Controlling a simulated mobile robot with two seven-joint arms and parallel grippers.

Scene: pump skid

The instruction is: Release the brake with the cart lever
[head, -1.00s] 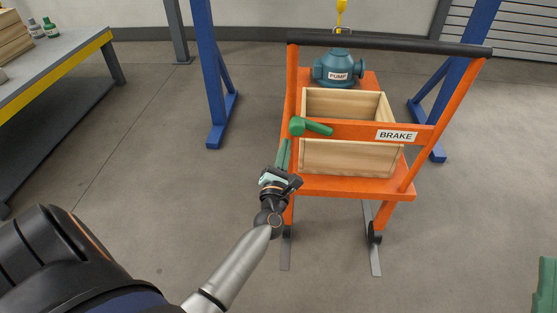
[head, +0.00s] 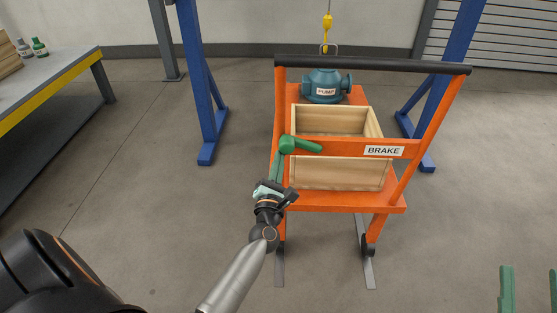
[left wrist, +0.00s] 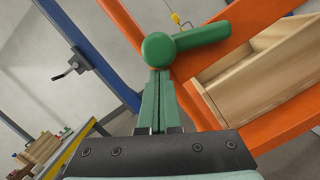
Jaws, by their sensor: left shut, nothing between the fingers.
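The cart lever (head: 305,147) is a green handle with a round hub at the left end of the cart's orange crossbar, beside the BRAKE label (head: 384,150). Its arm points right, nearly level. It also shows in the left wrist view (left wrist: 205,36). My left gripper (head: 279,156) is shut and empty, its green fingers pointing up. In the left wrist view its fingertips (left wrist: 158,74) are just below the hub; I cannot tell whether they touch it. My right gripper (head: 530,268) shows at the bottom right edge as two green fingers standing apart.
The orange cart (head: 340,200) carries a wooden crate (head: 340,174) and a blue pump (head: 325,86), with a yellow hook (head: 326,28) above. Blue gantry legs (head: 198,90) stand on both sides. A workbench (head: 70,75) is at the far left. The floor left of the cart is clear.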

